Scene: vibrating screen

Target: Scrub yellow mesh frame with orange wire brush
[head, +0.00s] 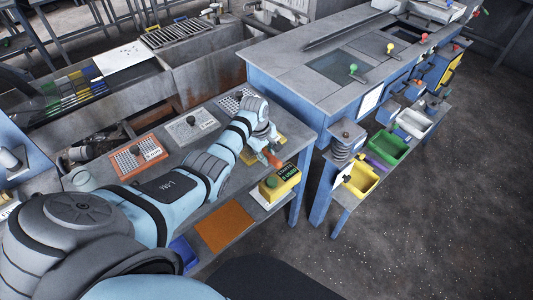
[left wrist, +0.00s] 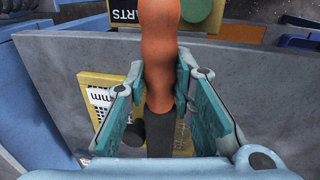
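The orange wire brush (head: 271,159) is in my left gripper (head: 264,143), at the right end of the bench. In the left wrist view, the orange handle (left wrist: 160,45) runs between the two teal fingers (left wrist: 158,95), which close on it from both sides. Its lower end is dark; the bristles are hard to make out. The yellow mesh frame (head: 290,131) lies on the bench under the gripper, which hides much of it. In the left wrist view, the frame's yellow edge (left wrist: 88,80) and pale mesh show beside the left finger. My right gripper is not in view.
An orange mesh frame (head: 139,156) and a grey one (head: 193,126) lie along the bench. Colored bins (head: 388,148) stand at the right, past a floor gap.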

